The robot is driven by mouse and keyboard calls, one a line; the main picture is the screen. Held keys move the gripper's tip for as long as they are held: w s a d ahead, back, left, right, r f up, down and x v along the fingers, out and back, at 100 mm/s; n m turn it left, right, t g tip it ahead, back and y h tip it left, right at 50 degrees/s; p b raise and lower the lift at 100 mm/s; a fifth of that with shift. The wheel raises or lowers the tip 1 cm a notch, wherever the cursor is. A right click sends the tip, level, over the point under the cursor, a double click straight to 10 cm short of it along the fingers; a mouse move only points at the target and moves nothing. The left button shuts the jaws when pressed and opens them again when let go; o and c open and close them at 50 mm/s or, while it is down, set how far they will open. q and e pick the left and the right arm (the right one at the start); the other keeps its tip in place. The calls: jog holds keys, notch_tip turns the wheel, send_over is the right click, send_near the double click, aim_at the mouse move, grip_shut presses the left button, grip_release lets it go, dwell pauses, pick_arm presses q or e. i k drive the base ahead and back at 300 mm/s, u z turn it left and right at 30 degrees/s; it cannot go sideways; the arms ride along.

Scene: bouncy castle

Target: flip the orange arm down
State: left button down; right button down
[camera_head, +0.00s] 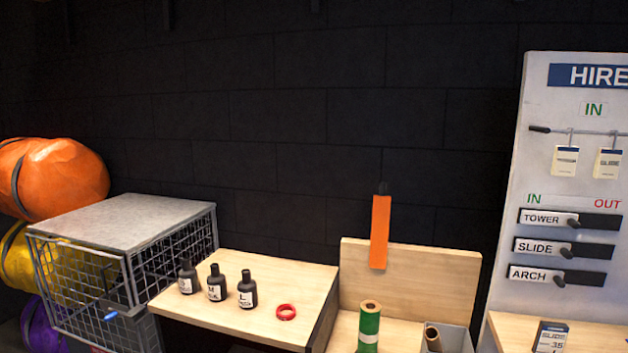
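An orange arm (380,232), a long flat strip, is upright near the middle of the head view. A dark piece sits at its top end, and a thin dark line runs up the wall above it. Its lower end overlaps the upright wooden back panel (425,280) in the picture. I cannot tell where it is hinged. Neither of my grippers shows in this view.
A wire cage (135,225) stands at left beside orange, yellow and purple bundles. Several black bottles (217,284) and a red ring (286,312) sit on a wooden top. A green roll (369,328) stands below the orange arm. The hire board (570,150) is at right.

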aim_at(379, 218)
jog(key=u, duration=0.3)
jog(key=i, duration=0.75)
jog(key=z, duration=0.65)
jog(key=i, duration=0.55)
jog(key=z, duration=0.55)
